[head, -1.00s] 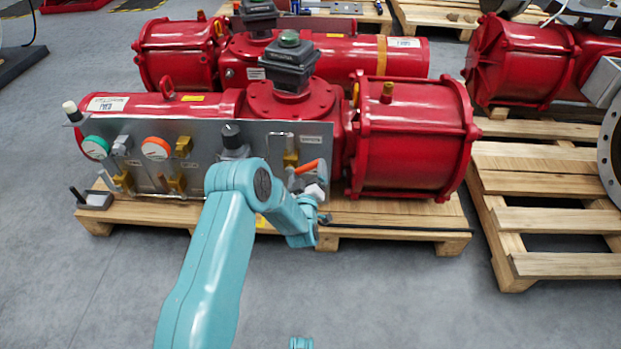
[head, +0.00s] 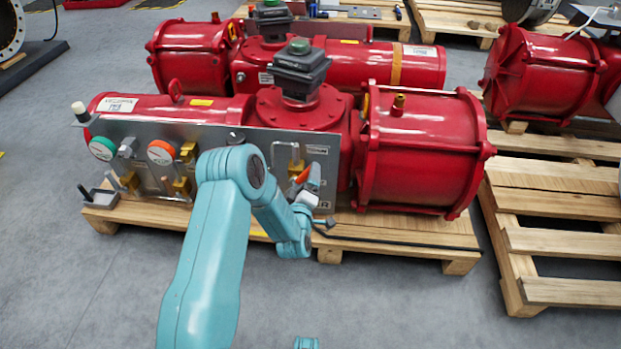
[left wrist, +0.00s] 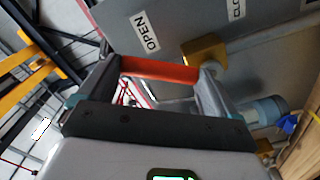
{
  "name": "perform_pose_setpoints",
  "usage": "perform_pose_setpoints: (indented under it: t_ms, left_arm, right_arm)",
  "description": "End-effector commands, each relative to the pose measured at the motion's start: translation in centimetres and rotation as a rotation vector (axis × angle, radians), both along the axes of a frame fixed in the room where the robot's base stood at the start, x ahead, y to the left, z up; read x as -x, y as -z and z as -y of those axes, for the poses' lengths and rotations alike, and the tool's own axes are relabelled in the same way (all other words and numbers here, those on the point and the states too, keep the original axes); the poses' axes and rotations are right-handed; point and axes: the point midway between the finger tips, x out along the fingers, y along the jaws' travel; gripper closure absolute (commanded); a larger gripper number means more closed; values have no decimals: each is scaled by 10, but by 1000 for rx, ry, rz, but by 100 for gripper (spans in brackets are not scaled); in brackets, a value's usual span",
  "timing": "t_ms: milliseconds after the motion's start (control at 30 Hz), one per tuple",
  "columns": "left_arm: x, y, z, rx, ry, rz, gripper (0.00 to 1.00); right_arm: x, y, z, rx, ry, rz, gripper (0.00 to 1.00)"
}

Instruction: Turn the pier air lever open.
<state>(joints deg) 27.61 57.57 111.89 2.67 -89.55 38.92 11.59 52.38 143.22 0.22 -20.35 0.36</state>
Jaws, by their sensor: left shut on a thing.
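The pier air lever is an orange handle (head: 303,174) at the right end of the grey panel, slanting up to the right. In the left wrist view the orange lever (left wrist: 160,71) spans between my fingers, with a brass valve body (left wrist: 204,52) at its right end. My left gripper (head: 308,188) is shut on the lever and partly hides it in the head view. In the left wrist view an OPEN label (left wrist: 145,32) is above the lever; a second label (left wrist: 237,8) is cut off at the top. My right gripper is not in view.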

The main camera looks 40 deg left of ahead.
Motion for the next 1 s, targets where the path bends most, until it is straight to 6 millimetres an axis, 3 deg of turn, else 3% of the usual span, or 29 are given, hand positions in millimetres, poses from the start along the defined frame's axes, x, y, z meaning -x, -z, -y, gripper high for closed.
perform_pose_setpoints:
  t_ms: [533, 1000]
  left_arm:
    - [16, -11, -22, 341, 6, 216, 62]
    - [19, -13, -30, 468, 3, 291, 62]
  right_arm:
    - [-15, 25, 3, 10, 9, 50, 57]
    - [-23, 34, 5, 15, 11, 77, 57]
